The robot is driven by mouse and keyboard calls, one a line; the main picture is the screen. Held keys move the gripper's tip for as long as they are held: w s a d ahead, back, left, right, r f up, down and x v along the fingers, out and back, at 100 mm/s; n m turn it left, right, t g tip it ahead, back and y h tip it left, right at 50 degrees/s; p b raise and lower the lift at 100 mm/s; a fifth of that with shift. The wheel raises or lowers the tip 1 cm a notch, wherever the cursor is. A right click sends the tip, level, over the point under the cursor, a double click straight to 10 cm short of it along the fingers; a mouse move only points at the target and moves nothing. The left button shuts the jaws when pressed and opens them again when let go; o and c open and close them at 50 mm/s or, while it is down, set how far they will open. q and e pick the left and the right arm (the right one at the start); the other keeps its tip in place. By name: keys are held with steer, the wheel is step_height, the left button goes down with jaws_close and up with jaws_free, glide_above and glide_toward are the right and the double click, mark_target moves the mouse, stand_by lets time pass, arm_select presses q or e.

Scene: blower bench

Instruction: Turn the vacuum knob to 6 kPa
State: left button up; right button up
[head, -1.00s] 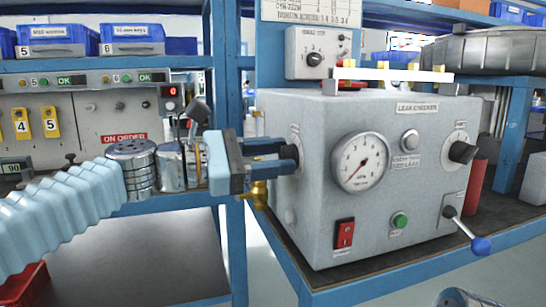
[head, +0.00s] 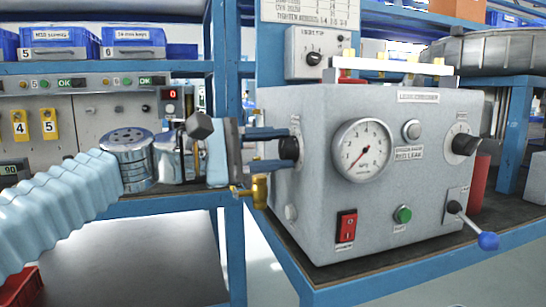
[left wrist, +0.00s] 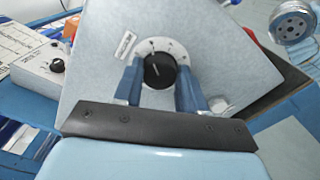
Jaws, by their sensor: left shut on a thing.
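The grey leak checker box (head: 330,215) stands on the bench. A black knob (head: 289,148) with a white dial plate is on its left side; it also shows in the left wrist view (left wrist: 158,72). My left gripper (head: 283,150) is shut on this knob, one blue finger on either side. In the left wrist view the gripper (left wrist: 160,80) holds it between the fingertips. The round gauge (head: 362,151) on the front has its red needle pointing to the lower left; its numbers are too small to read surely. My right gripper is not in view.
The box front also has another black knob (head: 465,145), a red switch (head: 347,227), a green button (head: 403,214) and a blue-tipped lever (head: 488,240). A brass valve (head: 259,189) sits just below my left gripper. A metal canister (head: 128,160) stands to the left.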

arm_select(q)
steer(key=shift+m, duration=0.4)
steer(key=o, duration=1.1)
steer(key=shift+c, duration=0.2)
steer(key=v, duration=1.4)
